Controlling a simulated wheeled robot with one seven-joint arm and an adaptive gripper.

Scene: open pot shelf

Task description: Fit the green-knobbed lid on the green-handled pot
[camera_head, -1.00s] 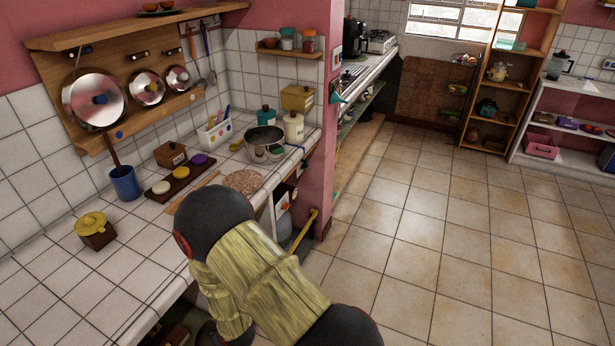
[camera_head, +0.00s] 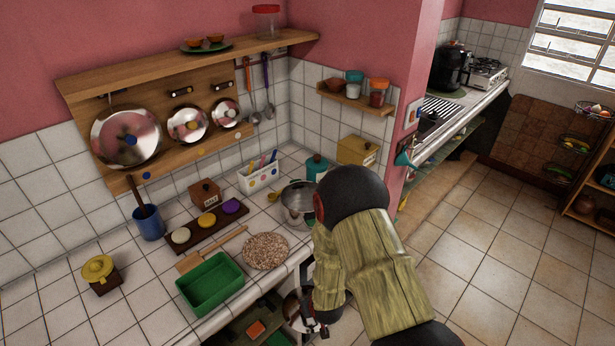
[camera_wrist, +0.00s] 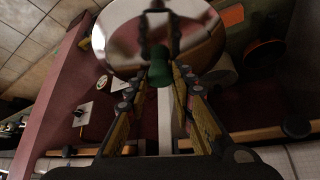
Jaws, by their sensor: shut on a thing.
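My gripper (camera_wrist: 166,78) is shut on the green knob (camera_wrist: 159,66) of a shiny round lid (camera_wrist: 118,38) in the wrist view. In the head view the gripper (camera_head: 315,325) is low, in front of the counter edge, and the lid (camera_head: 293,308) shows partly beside it. A steel pot (camera_head: 297,203) stands on the counter near the wall corner, up and behind the gripper. My arm hides its right side, and I cannot tell its handle colour.
A green tray (camera_head: 210,284), a round speckled mat (camera_head: 265,251) and a wooden board with coloured discs (camera_head: 206,224) lie on the counter. Lids hang on the wall rack (camera_head: 189,124). A teal jar (camera_head: 317,168) and yellow box (camera_head: 358,151) stand behind the pot.

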